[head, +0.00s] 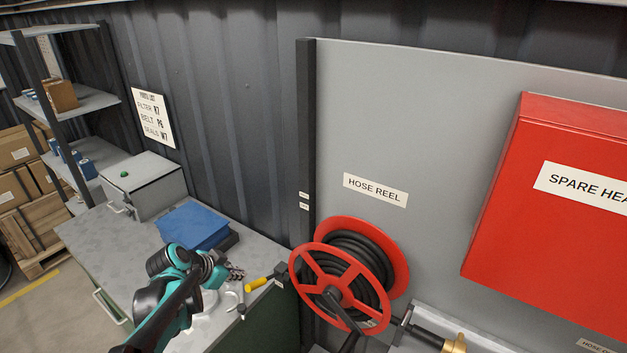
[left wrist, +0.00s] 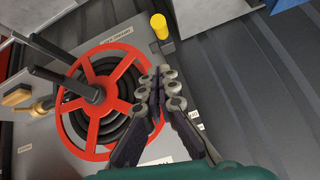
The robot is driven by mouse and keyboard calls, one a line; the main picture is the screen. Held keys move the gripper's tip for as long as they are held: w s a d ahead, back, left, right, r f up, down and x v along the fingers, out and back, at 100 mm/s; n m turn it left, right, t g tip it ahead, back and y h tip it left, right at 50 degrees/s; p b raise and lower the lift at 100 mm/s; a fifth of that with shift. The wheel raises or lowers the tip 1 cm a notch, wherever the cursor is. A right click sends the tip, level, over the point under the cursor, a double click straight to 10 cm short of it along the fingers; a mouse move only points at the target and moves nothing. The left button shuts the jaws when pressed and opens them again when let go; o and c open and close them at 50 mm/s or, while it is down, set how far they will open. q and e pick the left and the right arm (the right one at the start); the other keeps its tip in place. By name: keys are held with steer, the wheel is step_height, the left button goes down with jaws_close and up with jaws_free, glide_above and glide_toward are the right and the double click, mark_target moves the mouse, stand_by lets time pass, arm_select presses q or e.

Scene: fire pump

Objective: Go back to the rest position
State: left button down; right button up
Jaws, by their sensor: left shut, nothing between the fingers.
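My left gripper (head: 235,272), dark with a teal wrist, is over the worktop near the reel in the head view. In the left wrist view its fingers (left wrist: 164,78) are closed together with nothing between them. The hose reel (head: 341,281), with red rims and black hose, is to the right of the gripper. In the left wrist view the reel (left wrist: 100,100) appears behind and left of the fingers. My right gripper is in neither view.
A yellow-handled tool (head: 258,283) lies on the worktop (head: 110,250) beside the left gripper. A red cabinet (head: 540,240) hangs at right. Shelving and cartons stand at left.

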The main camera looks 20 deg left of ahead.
arm_select(q)
steer(key=s+d+f+n+y+b, duration=0.2)
steer(key=s+d+f+n+b, duration=0.3)
steer(key=s+d+f+b, duration=1)
steer(key=shift+d+n+g+b, duration=0.3)
steer(key=shift+d+n+b, duration=0.1)
steer(key=shift+d+b, duration=0.6)
steer(key=shift+d, duration=0.1)
